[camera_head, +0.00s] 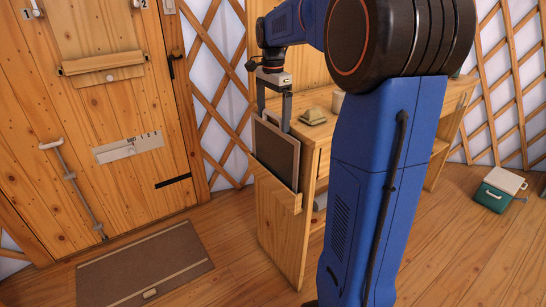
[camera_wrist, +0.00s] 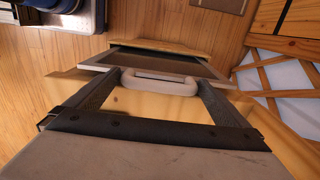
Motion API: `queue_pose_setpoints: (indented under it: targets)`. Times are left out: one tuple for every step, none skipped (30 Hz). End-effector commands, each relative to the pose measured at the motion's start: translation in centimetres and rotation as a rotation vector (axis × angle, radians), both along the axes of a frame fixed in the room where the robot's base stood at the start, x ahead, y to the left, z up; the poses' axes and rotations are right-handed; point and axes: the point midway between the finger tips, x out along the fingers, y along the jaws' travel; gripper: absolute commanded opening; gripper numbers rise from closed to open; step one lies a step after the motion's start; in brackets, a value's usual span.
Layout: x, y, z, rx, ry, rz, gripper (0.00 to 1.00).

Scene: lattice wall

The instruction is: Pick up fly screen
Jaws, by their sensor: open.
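The fly screen (camera_head: 275,153) is a dark mesh panel in a light frame. It stands upright in a wooden holder (camera_head: 281,215) at the end of the wooden counter. My gripper (camera_head: 273,118) points down at the top edge of the screen, with its fingers apart. In the wrist view, the screen (camera_wrist: 190,64) lies beyond my gripper (camera_wrist: 160,82). A pale rounded handle (camera_wrist: 160,85) on the screen's near side shows between the two fingertips. I cannot tell whether the fingers touch it. The screen's lower part is hidden in the holder.
A wooden door (camera_head: 100,130) and lattice wall stand to the left and behind. A brown mat (camera_head: 145,270) lies on the floor, and a green-and-white box (camera_head: 498,190) is at right.

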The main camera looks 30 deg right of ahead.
Motion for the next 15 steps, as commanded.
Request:
queue_pose_setpoints:
  targets:
    - [0.0, 0.0, 0.02, 0.0, 0.0, 0.0, 1.0]
    - [0.0, 0.0, 0.03, 0.0, 0.0, 0.0, 1.0]
    - [0.0, 0.0, 0.03, 0.0, 0.0, 0.0, 0.95]
    - [0.0, -0.01, 0.03, 0.0, 0.0, 0.0, 0.88]
    - [0.0, -0.01, 0.04, 0.0, 0.0, 0.0, 0.81]
    - [0.0, 0.0, 0.04, 0.0, 0.0, 0.0, 0.71]
    - [0.0, 0.0, 0.04, 0.0, 0.0, 0.0, 0.64]
    - [0.01, 0.0, 0.05, 0.0, 0.0, 0.0, 0.57]
    - [0.01, 0.0, 0.07, 0.0, -0.001, 0.0, 0.51]
    - [0.01, 0.0, 0.07, 0.0, -0.001, 0.0, 0.51]
    - [0.01, 0.0, 0.07, 0.0, -0.001, 0.0, 0.5]
    - [0.01, -0.01, 0.08, 0.0, -0.001, 0.0, 0.5]
    - [0.01, -0.01, 0.08, 0.0, -0.001, 0.0, 0.5]
    - [0.01, -0.01, 0.08, 0.0, -0.001, 0.0, 0.5]
    - [0.01, 0.01, 0.11, 0.0, -0.001, 0.0, 0.5]
